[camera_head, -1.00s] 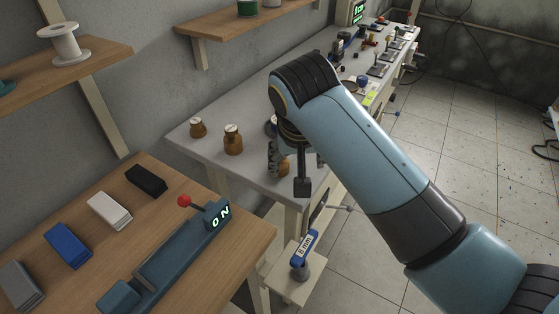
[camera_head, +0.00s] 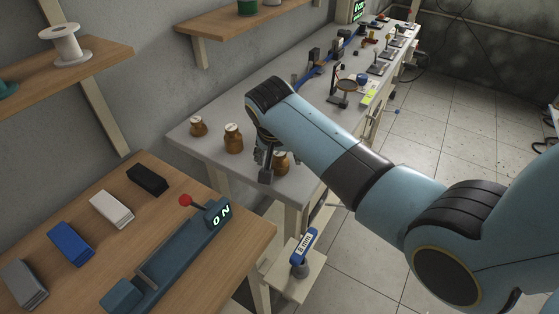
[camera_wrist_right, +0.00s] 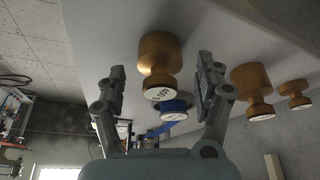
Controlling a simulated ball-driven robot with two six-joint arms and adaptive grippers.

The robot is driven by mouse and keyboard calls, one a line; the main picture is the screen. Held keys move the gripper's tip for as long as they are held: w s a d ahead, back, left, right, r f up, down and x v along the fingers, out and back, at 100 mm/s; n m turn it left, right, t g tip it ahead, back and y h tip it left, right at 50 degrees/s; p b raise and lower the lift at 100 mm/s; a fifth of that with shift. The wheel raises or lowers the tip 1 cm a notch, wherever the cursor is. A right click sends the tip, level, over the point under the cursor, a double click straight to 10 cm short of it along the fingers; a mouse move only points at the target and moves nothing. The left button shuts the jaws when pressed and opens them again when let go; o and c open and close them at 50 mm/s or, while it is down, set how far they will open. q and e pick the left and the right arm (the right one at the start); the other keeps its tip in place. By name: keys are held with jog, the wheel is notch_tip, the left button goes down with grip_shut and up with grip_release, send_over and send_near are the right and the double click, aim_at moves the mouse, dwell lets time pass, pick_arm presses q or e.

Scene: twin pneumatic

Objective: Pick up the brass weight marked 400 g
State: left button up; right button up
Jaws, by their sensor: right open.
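Three brass weights with white top labels stand on the grey bench: a small one (camera_head: 198,127), a larger one (camera_head: 233,140) and one (camera_head: 281,163) partly hidden by my right gripper (camera_head: 268,162). In the right wrist view, one brass weight (camera_wrist_right: 160,55) is between the spread fingers of my right gripper (camera_wrist_right: 160,74); I see no contact. Its label has a number that I cannot read surely. Two more brass weights (camera_wrist_right: 251,85) and (camera_wrist_right: 295,94) stand to the right of the right finger. My left gripper is not in view.
A blue part with a white top (camera_wrist_right: 174,110) shows beyond the central weight. A wooden table (camera_head: 190,262) with a lever unit is in front. Bare bench (camera_head: 205,165) lies around the weights.

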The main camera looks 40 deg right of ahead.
jog(key=shift+w+f, duration=0.15)
jog(key=shift+f, duration=0.2)
jog(key=shift+c, duration=0.4)
grip_shut()
jog(key=shift+r, duration=0.15)
